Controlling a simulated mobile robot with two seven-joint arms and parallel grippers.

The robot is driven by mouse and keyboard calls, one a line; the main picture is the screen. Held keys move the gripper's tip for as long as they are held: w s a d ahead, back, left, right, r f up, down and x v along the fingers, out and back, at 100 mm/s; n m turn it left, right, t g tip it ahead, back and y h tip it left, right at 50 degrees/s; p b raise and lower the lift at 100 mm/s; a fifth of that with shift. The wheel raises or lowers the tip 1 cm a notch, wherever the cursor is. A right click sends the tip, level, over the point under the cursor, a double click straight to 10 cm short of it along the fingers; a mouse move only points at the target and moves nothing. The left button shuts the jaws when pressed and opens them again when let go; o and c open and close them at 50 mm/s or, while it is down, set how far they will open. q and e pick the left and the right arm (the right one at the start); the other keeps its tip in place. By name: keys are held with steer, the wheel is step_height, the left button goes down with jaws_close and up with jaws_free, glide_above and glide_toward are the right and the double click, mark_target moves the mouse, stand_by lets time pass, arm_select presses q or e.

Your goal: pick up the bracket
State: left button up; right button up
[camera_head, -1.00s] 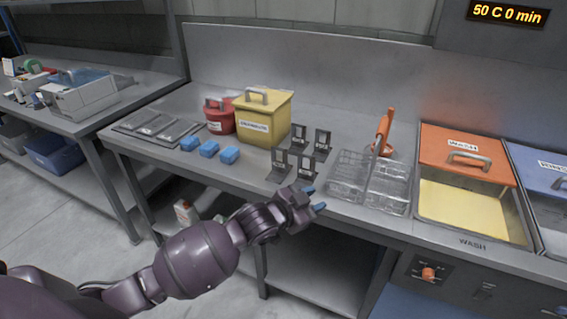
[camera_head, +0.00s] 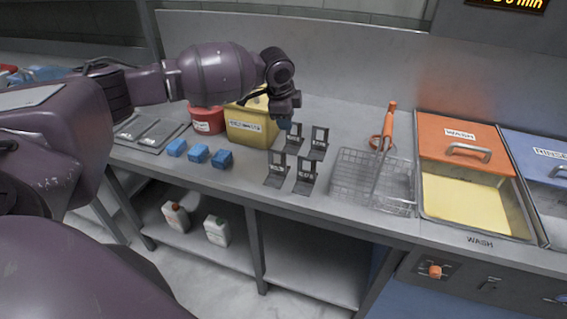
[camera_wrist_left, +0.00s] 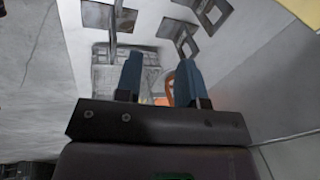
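Several dark grey L-shaped brackets stand on the steel bench in two rows. The front pair is a left bracket (camera_head: 276,170) and a right bracket (camera_head: 305,177); the back pair is a left bracket (camera_head: 293,138) and a right bracket (camera_head: 318,144). My left gripper (camera_head: 285,122) hangs above the bench, just behind the front-left bracket and beside the back-left one, in front of the yellow box. In the left wrist view its blue fingertips (camera_wrist_left: 158,78) are apart with nothing between them. Brackets (camera_wrist_left: 205,14) also show beyond the fingers there. My right gripper is out of view.
A wire basket (camera_head: 372,180) with an orange handle stands right, then the wash tank (camera_head: 465,203).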

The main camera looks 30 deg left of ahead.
mark_target(277, 165)
arm_select(q)
steer(key=s+f+m+g, duration=0.1)
steer(key=s+a+f+g, duration=0.1)
steer(key=s+g, duration=0.1)
steer(key=shift+m, duration=0.4)
step_height(277, 165, down, 10)
steer(key=shift+f+b, duration=0.25)
steer(key=shift+b, duration=0.1)
jaws_close()
stand_by(0.7)
stand_by(0.4)
